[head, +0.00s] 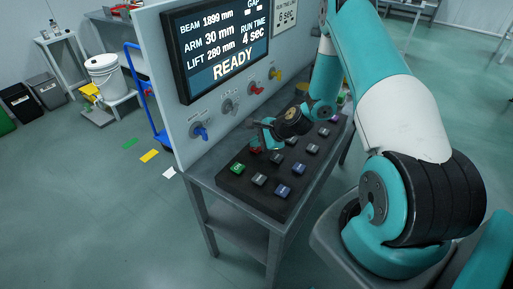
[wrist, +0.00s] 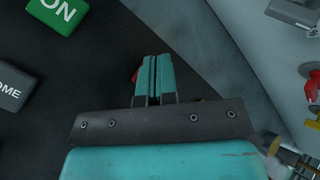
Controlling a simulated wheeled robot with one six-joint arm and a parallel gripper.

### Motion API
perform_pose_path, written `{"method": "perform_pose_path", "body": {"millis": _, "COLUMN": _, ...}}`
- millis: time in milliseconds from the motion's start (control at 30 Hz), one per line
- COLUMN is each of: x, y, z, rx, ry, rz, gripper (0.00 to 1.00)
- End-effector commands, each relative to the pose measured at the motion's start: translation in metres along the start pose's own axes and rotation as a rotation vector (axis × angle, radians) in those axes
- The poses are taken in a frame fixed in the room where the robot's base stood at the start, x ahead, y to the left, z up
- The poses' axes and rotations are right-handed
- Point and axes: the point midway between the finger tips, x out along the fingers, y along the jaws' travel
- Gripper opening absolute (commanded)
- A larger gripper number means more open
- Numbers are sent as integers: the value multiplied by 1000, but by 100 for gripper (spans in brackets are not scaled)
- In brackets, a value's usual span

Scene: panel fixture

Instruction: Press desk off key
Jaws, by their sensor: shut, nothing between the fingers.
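The dark key panel (head: 234,184) lies on the grey desk and bears several keys. A red key (head: 255,149) sits behind the green ON key (head: 237,168); its label cannot be read. My gripper (head: 270,144) is shut and empty, low over the panel beside the red key. In the wrist view the shut teal fingers (wrist: 153,58) cover most of the red key, and only a red sliver (wrist: 134,74) shows at their left. I cannot tell whether the fingertips touch it. The ON key (wrist: 58,12) is at upper left in that view.
A grey HOME key (wrist: 10,86) is left of the fingers in the wrist view. The upright board (head: 182,105) behind the keys carries a READY screen (head: 225,50), and blue (head: 200,131), red (head: 256,87) and yellow (head: 275,73) knobs. Open floor lies left.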

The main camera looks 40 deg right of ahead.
Motion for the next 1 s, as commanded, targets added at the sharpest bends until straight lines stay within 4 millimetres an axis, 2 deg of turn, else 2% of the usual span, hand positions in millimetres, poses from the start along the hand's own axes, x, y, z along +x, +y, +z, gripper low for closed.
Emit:
{"method": "perform_pose_path", "body": {"millis": 700, "x": 4, "y": 3, "z": -3, "rx": 0, "ry": 0, "rz": 0, "gripper": 0}}
{"method": "perform_pose_path", "body": {"millis": 1000, "x": -5, "y": -4, "z": 4, "rx": -1, "ry": 1, "rz": 0, "gripper": 0}}
